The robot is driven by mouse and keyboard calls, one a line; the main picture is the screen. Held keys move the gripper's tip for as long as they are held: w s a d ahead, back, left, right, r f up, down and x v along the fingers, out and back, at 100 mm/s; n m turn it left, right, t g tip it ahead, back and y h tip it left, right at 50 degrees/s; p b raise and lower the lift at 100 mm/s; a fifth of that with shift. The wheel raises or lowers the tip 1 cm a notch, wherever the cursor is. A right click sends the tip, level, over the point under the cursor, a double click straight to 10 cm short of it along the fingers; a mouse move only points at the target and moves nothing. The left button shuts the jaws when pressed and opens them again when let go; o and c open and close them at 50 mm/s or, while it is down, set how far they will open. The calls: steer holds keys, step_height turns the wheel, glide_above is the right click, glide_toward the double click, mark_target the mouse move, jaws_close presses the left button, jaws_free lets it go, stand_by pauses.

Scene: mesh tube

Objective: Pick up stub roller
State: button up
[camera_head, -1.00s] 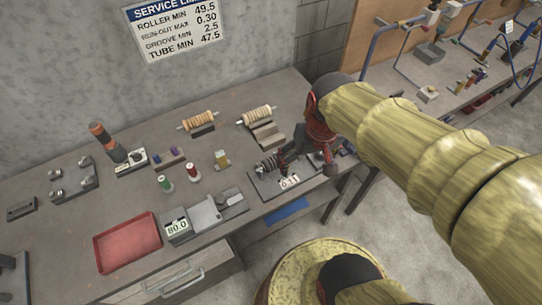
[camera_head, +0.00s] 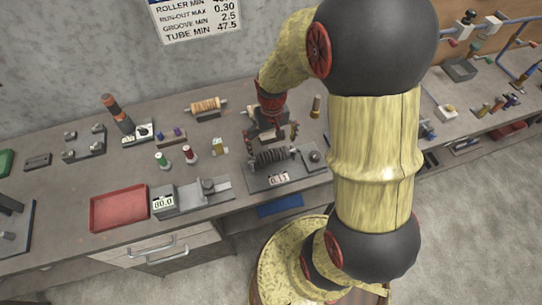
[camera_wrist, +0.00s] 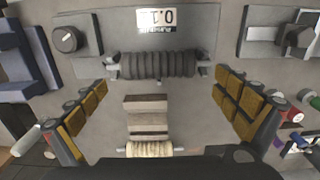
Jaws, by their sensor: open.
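My gripper (camera_head: 270,136) is open and empty above the back of the gauge fixture (camera_head: 304,171). Its padded fingers (camera_wrist: 162,100) spread wide at both sides of the wrist view. A dark ribbed roller (camera_head: 268,156) lies across the fixture's supports; it also shows at the top of the wrist view (camera_wrist: 158,65). A pale cream roller (camera_wrist: 150,149) lies beyond a stepped block (camera_wrist: 147,118), partly cut off by my gripper's body. A tan banded roller (camera_head: 206,106) rests on a stand further left. I cannot tell which roller is the stub roller.
A red tray (camera_head: 118,208), a gauge reading 80.0 (camera_head: 164,203) and small coloured spools (camera_head: 189,154) stand left on the bench. A brown upright cylinder (camera_head: 316,106) stands right of my gripper. The concrete wall is behind.

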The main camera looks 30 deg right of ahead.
mark_target(272, 153)
steer(key=f, duration=0.5)
steer(key=shift+d+b, duration=0.2)
steer(key=shift+b, duration=0.2)
steer(key=c, duration=1.7)
steer(key=shift+r, duration=0.1)
steer(key=shift+c, duration=0.2)
